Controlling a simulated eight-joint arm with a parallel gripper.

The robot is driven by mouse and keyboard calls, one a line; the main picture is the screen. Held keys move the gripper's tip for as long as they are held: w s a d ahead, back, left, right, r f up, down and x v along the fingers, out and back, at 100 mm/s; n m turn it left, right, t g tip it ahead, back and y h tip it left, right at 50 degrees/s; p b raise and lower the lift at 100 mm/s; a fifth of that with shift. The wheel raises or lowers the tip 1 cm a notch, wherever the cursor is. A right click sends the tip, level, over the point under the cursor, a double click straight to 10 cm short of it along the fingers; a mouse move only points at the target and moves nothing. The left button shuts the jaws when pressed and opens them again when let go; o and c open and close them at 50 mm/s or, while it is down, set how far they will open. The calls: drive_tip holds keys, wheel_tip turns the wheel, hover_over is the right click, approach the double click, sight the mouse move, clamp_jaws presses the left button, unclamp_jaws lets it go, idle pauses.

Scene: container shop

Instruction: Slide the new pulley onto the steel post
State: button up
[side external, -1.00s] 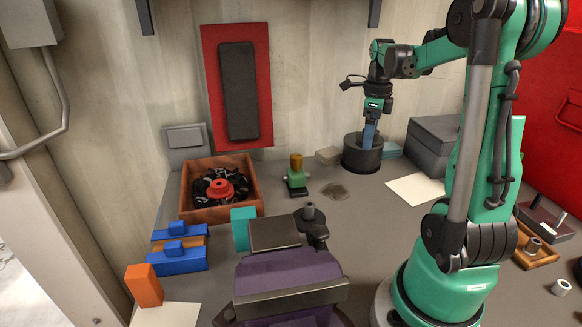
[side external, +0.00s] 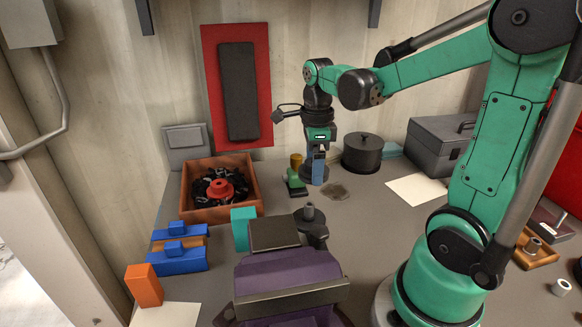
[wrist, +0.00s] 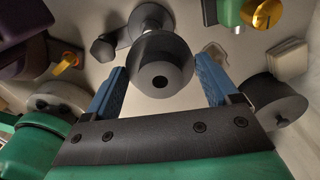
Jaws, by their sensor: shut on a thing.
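My gripper (side external: 317,182) hangs, fingers down, above the bench beside the green block. It is shut on the dark grey pulley (side external: 306,172). In the wrist view the pulley (wrist: 165,58) is a dark cylinder with a centre hole, between the two blue fingers (wrist: 160,84). The steel post (side external: 309,211) stands upright on a dark round base, nearer the side camera than my gripper. The pulley is apart from the post. In the wrist view a round metal part (wrist: 150,14) shows beyond the pulley, partly hidden; I cannot tell whether it belongs to the post.
A green block with a yellow top (side external: 297,178) stands close left of my gripper. The black drum (side external: 362,155) is to the right. A purple vise (side external: 290,285) is in front of the post. A wooden box (side external: 185,215) with a red part is left.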

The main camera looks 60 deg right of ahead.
drive_tip(key=shift+s+a+f+n, duration=0.1)
drive_tip(key=shift+a+f+n, duration=0.2)
drive_tip(key=shift+a+f, duration=0.45)
drive_tip(key=shift+f, duration=1.75)
drive_tip(key=shift+f, duration=1.25)
drive_tip(key=o, duration=1.3)
drive_tip(key=shift+r, duration=3.5)
